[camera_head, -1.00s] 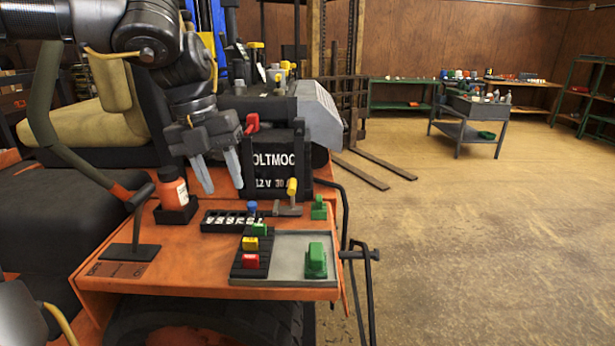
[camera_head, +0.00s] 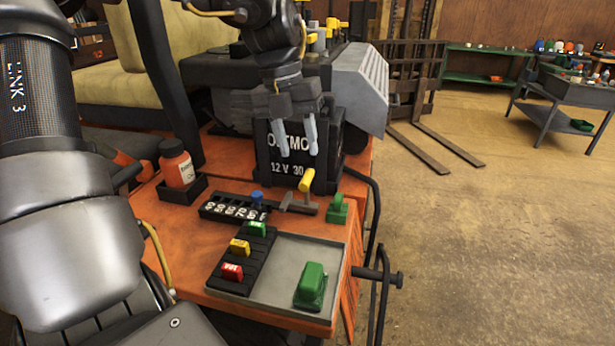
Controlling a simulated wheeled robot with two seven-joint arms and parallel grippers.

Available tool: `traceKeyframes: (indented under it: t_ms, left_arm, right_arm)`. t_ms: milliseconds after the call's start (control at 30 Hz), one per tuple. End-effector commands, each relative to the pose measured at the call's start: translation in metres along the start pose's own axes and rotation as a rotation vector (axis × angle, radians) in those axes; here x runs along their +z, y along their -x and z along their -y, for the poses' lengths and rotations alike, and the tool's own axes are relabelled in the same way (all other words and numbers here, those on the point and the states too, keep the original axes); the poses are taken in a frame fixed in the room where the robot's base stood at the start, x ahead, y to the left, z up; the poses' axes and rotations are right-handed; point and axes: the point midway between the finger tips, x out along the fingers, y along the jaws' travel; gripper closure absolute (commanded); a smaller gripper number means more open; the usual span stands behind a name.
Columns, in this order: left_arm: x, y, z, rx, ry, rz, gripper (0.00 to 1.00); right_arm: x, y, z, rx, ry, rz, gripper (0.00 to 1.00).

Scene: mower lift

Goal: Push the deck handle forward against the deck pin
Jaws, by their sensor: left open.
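A yellow-gripped lever (camera_head: 306,182) stands on a grey bracket on the orange fender. A blue-topped pin (camera_head: 257,197) stands close to its left at a black numbered strip (camera_head: 222,208). I cannot tell surely which parts are the deck handle and deck pin. A dark bent lever with an orange-red part (camera_head: 130,163) also stands at the left, mostly hidden behind my arm. My left gripper (camera_head: 298,145) is open and empty, its fingers pointing down in front of the black battery, above and behind the yellow lever. My right gripper is out of view.
The black battery (camera_head: 275,168) stands behind the yellow lever. An orange bottle (camera_head: 176,160) sits in a black holder. Open floor lies right.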

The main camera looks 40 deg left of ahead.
Motion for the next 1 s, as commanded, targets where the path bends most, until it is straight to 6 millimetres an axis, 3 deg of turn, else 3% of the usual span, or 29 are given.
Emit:
traceKeyframes:
  t_ms: [200,433,867,1000]
  left_arm:
    - [-0.001,-0.042,-0.002,0.002,0.001,-0.005,0.6]
    - [-0.001,-0.073,-0.001,0.0,0.002,-0.002,0.6]
    - [0.0,-0.083,-0.001,-0.001,0.002,0.0,0.6]
    - [0.0,-0.083,-0.001,0.0,0.002,0.0,0.78]
  right_arm:
    - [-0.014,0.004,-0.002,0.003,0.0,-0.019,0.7]
    - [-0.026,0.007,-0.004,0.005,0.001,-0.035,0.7]
    - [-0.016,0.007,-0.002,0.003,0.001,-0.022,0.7]
    - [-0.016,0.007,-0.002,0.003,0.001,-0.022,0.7]
